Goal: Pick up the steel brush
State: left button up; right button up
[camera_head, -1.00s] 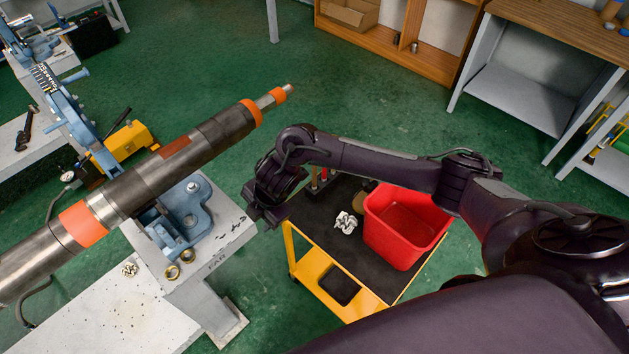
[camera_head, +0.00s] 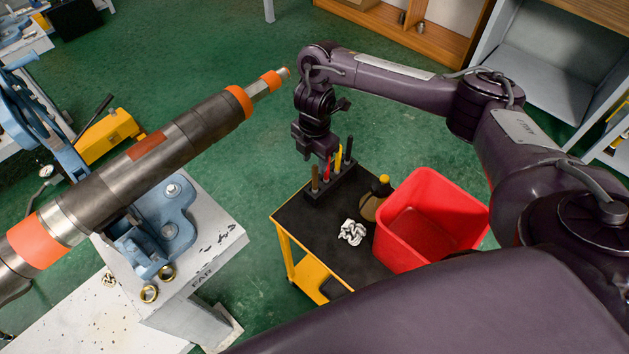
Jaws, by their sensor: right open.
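A dark tool holder (camera_head: 331,188) stands on the far left part of the cart's top. Several upright handles rise from it: a brown wooden one (camera_head: 315,180), a red one, a yellow one and a black one (camera_head: 348,150). I cannot tell which of them is the steel brush; the tools' lower ends are hidden in the holder. My right gripper (camera_head: 318,158) points down just above the holder, over the brown and red handles. It is open, and I see nothing held in it. Whether it touches a handle is unclear. My left gripper is out of view.

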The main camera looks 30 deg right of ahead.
aim_at(315, 165)
jog(key=f, duration=0.2)
jog(key=w+f+b, duration=0.1)
jog(key=shift+d+f, duration=0.25)
jog(key=shift+s+f, duration=0.2)
jog(key=shift+f, duration=0.15)
jog(key=shift+s+a+f, duration=0.1)
jog(key=shift+f, duration=2.15)
grip_shut()
